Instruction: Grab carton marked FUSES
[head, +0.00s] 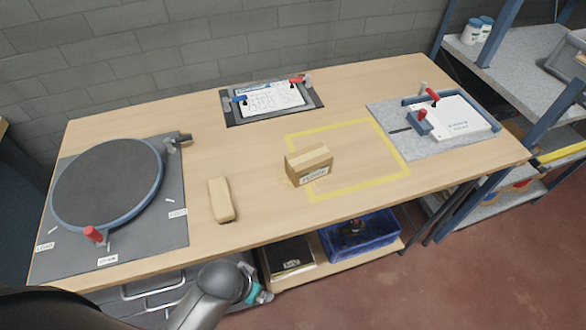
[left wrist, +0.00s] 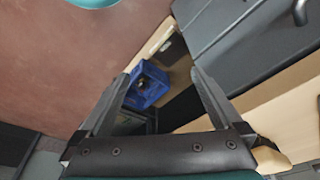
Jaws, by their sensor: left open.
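A small brown cardboard carton (head: 309,165) stands on the wooden workbench, at the left edge of a yellow taped rectangle. Its front bears a white label whose print is too small to read for certain. A second, plain tan block-like object (head: 221,200) lies to its left. My left gripper (left wrist: 160,74) is open and empty in the left wrist view, its two black fingers wide apart. It points down toward the lower shelf and floor, away from the carton. In the head view its fingers do not show. My right gripper is in neither view.
A round turntable (head: 108,185) is on the bench's left, a clamped clipboard (head: 270,98) at the back, a clamped white box (head: 455,116) at the right. A blue crate (head: 362,238) sits on the shelf below; it also shows in the left wrist view (left wrist: 147,85).

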